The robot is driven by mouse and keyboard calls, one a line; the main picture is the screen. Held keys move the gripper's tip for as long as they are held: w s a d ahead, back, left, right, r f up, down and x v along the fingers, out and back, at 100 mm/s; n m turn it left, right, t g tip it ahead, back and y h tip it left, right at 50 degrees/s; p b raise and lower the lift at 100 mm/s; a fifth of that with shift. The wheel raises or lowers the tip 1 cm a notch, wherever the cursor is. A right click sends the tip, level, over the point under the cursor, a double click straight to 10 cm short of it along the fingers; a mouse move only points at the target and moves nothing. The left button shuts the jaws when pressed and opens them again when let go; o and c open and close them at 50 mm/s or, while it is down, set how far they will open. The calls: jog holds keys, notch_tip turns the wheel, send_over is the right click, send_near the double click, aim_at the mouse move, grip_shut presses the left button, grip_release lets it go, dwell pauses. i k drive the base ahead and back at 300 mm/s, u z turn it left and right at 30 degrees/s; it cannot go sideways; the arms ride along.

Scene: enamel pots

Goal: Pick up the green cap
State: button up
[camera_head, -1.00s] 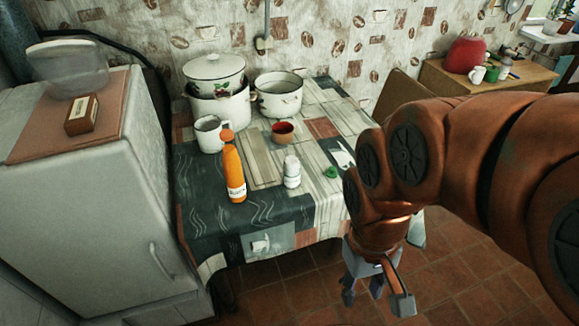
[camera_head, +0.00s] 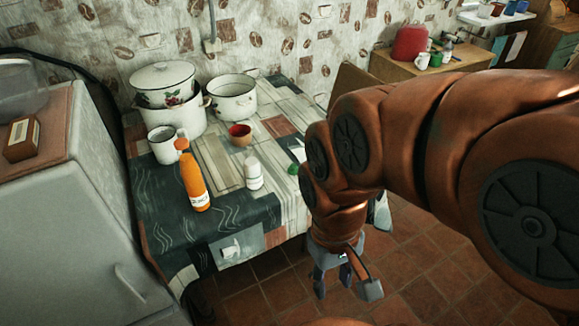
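The green cap (camera_head: 293,169) is a small thing on the patterned tablecloth, near the table's right edge. It lies right of a white bottle (camera_head: 254,174) and close to my arm, which passes just right of it in the picture. My gripper (camera_head: 345,286) hangs fingers down beside the table's front right side, over the tiled floor. It is apart from the cap, lower in the picture and to its right. Its fingers are spread, with nothing seen between them.
An orange bottle (camera_head: 194,180), white mug (camera_head: 162,146), red-brown bowl (camera_head: 240,134) and enamel pots (camera_head: 232,98) stand on the table (camera_head: 260,215). A fridge (camera_head: 75,220) is at left. A wooden cabinet (camera_head: 430,68) with a red container stands behind my arm.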

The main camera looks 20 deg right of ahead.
aim_at(292, 169)
jog(key=k, duration=0.55)
jog(key=u, duration=0.55)
jog(key=i, duration=1.4)
jog(key=z, duration=0.3)
